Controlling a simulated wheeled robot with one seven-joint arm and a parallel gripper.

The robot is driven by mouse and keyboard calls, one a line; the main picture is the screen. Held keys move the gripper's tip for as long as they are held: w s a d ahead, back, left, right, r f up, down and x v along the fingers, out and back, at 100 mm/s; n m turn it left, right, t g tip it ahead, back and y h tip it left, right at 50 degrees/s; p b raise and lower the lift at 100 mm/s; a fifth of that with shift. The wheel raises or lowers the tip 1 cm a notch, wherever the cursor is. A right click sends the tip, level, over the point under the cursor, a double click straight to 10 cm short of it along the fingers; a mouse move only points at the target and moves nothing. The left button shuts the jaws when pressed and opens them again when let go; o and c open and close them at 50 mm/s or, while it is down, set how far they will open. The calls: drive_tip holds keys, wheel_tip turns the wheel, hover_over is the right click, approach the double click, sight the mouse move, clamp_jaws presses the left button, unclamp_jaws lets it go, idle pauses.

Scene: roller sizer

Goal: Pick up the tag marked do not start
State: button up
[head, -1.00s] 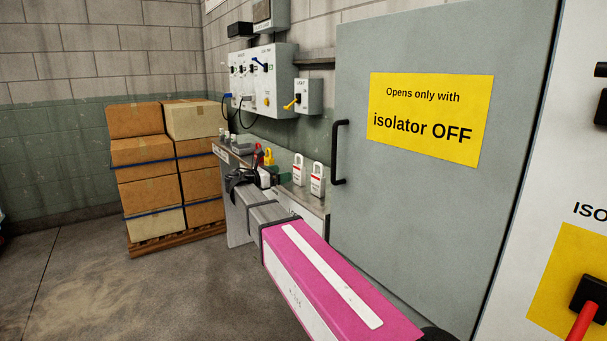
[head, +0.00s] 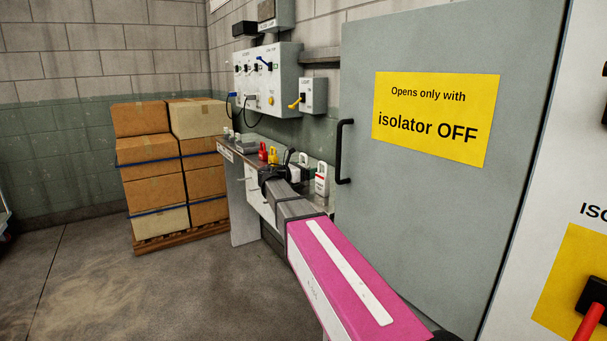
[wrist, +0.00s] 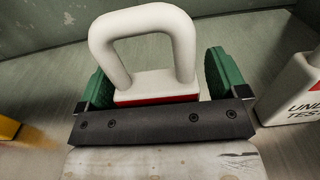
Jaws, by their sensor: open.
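A white tag (wrist: 155,82) with a thick loop handle and a red band stands between the fingers of my gripper (wrist: 158,80) in the wrist view. The green fingers are open, one on each side of it. Its lettering is hidden behind the dark gripper bar. A second white tag (wrist: 300,88), its lettering partly cut off as "UND… TEST", stands to the right, outside the fingers. In the head view, one white tag (head: 304,159) is partly hidden behind my gripper, and another white tag (head: 321,181) stands to its right on the bench.
A red padlock (head: 263,151) and a yellow padlock (head: 273,155) stand left of the gripper. The grey cabinet door (head: 430,210) with its black handle (head: 344,152) is close on the right. A switch panel (head: 268,78) hangs above the bench. Stacked boxes (head: 155,188) stand left.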

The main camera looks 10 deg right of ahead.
sight(307, 158)
drive_tip(key=c, duration=1.1)
drive_tip(key=shift+r, duration=0.1)
drive_tip(key=shift+r, duration=0.45)
drive_tip(key=r, duration=0.3)
drive_tip(key=shift+a+r, duration=0.2)
drive_tip(key=shift+r, duration=0.05)
drive_tip(key=s+a+r, duration=0.1)
drive_tip(key=a+r, duration=0.1)
drive_tip(key=a, duration=0.1)
drive_tip(key=s+a+r, duration=0.1)
drive_tip(key=a+r, duration=0.1)
drive_tip(key=a, duration=0.2)
drive_tip(key=s+a+r, duration=0.2)
drive_tip(key=a, duration=0.1)
drive_tip(key=shift+a+r, duration=0.25)
drive_tip(key=shift+a, duration=0.05)
